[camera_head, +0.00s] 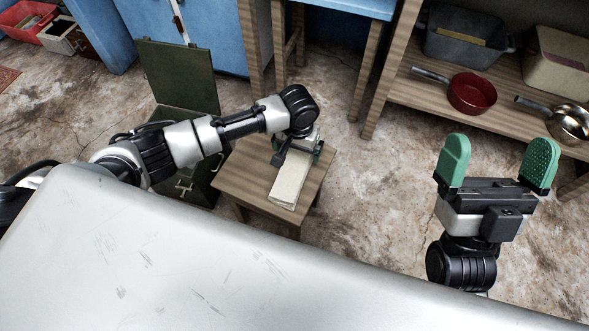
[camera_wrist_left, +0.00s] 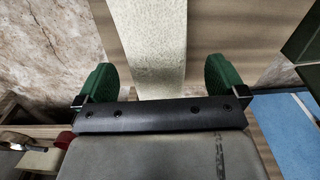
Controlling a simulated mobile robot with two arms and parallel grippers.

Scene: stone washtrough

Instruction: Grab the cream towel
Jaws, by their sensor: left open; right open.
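The cream towel (camera_head: 290,180) lies folded in a long strip on a small wooden stool (camera_head: 245,190). In the left wrist view the towel (camera_wrist_left: 153,45) runs up from between the fingers to the top edge. My left gripper (camera_head: 297,148) is over the far end of the towel, pointing down. Its green fingers stand apart on either side of the towel, with gaps at both sides, in the left wrist view (camera_wrist_left: 160,82). The towel's far end is hidden by the gripper. My right gripper (camera_head: 498,163) is open and empty, raised at the right with green fingers up.
A green metal box with a raised lid (camera_head: 178,78) stands left of the stool. A wooden shelf at the right holds a red pan (camera_head: 471,93), a metal pan (camera_head: 568,122) and bins. A blue cabinet is behind. Stone floor right of the stool is clear.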

